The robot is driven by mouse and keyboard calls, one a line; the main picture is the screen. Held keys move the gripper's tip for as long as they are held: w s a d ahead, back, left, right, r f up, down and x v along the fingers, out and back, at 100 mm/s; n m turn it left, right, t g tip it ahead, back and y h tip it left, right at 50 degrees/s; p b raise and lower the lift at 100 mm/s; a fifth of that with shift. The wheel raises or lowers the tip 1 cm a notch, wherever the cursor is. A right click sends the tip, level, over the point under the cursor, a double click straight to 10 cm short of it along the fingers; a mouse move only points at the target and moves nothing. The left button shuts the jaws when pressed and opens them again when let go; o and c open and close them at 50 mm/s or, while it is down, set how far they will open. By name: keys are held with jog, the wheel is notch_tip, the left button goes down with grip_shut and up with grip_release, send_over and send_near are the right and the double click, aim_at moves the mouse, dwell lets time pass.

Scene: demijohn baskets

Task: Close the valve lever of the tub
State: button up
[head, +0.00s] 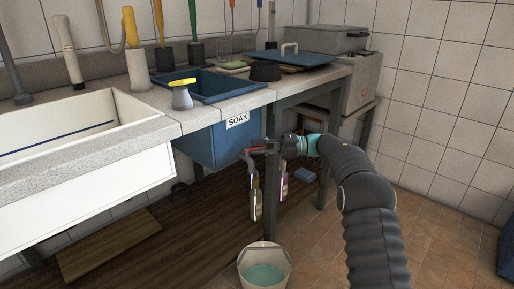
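The blue tub (205,143) is set into the counter, with a white SOAK label (237,120) above its right part. A valve with a red lever (257,150) sticks out low on the tub's right side, and its spout points down. My gripper (271,146) comes in from the right, with its dark fingers right at the lever. Whether the fingers touch or grip the lever is too small to tell. The fingers partly hide the lever's right end.
A bucket (283,254) with teal liquid stands on the floor below the valve. Bottles (255,199) hang or stand under the counter. A white sink (75,140) is at left. Tiled floor at right is clear.

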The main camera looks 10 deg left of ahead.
jog(key=v, duration=1.2)
jog(key=shift+s+a+r, duration=0.15)
jog(key=shift+a, duration=0.2)
grip_shut()
jog(key=s+a+r+y+b, duration=0.1)
jog(key=s+a+r, duration=0.25)
jog(key=r, duration=0.25)
jog(key=s+a+r+m+y+b, duration=0.1)
jog(key=s+a+r, duration=0.1)
jog(key=s+r, duration=0.35)
jog(key=s+a+r+y+b, duration=0.1)
jog(key=s+a+r, duration=0.2)
jog(key=r, duration=0.4)
jog(key=m+t+h, duration=0.9)
jog(key=m+t, duration=1)
jog(key=m, duration=1.1)
send_near(261, 148)
jog(key=shift+m, duration=0.3)
jog(key=x, duration=0.7)
jog(key=shift+w, duration=0.1)
